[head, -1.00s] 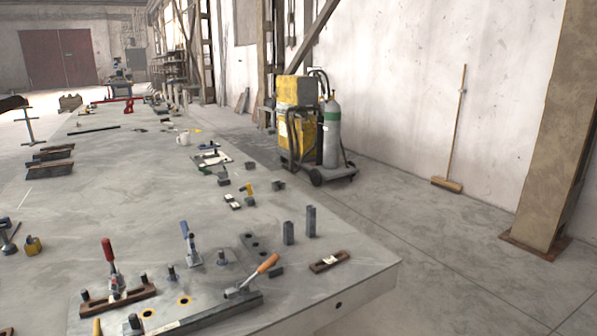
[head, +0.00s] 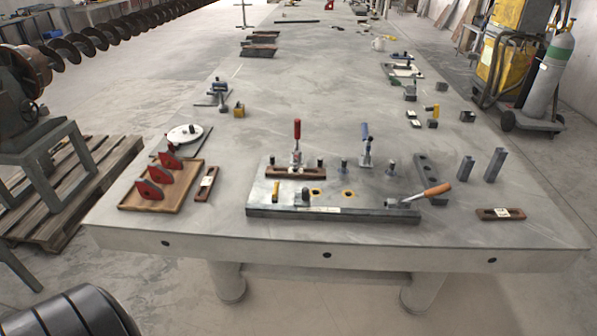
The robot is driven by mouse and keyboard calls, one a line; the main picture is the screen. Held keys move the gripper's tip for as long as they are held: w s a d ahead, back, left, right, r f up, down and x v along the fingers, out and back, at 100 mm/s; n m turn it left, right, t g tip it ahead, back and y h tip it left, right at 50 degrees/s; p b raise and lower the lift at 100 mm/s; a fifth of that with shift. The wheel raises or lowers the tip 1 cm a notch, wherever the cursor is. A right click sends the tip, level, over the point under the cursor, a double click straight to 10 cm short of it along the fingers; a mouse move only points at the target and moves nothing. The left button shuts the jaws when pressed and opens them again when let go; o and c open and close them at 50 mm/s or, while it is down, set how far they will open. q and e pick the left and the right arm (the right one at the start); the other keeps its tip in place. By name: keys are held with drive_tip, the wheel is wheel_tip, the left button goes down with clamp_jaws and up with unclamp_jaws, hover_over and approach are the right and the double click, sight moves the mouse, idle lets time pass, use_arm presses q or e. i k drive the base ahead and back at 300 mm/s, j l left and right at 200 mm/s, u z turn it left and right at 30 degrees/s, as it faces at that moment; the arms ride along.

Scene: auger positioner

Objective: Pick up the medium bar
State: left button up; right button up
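Several bars lie on the grey table (head: 400,252), and I cannot tell which is the medium one. A brown bar with a white label (head: 202,193) lies beside the wooden tray at the left. Another labelled brown bar (head: 487,214) lies near the right front edge. A brown bar (head: 283,172) sits on the fixture plate (head: 370,201) behind the yellow-ringed holes, at the red-handled clamp. Further dark brown bars (head: 258,51) lie at the far left of the table. Neither gripper is in view.
A wooden tray (head: 141,206) holds red brackets. Two grey upright blocks (head: 495,165) stand at the right. An auger machine (head: 25,90) and pallet (head: 75,190) stand left of the table. The middle of the table is largely clear.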

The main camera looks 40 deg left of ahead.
sight(207, 182)
drive_tip(key=u, duration=1.75)
drive_tip(key=i+j+z, duration=0.15)
drive_tip(key=z, duration=0.2)
drive_tip(key=i+j+z, duration=0.15)
drive_tip(key=j+z, duration=0.2)
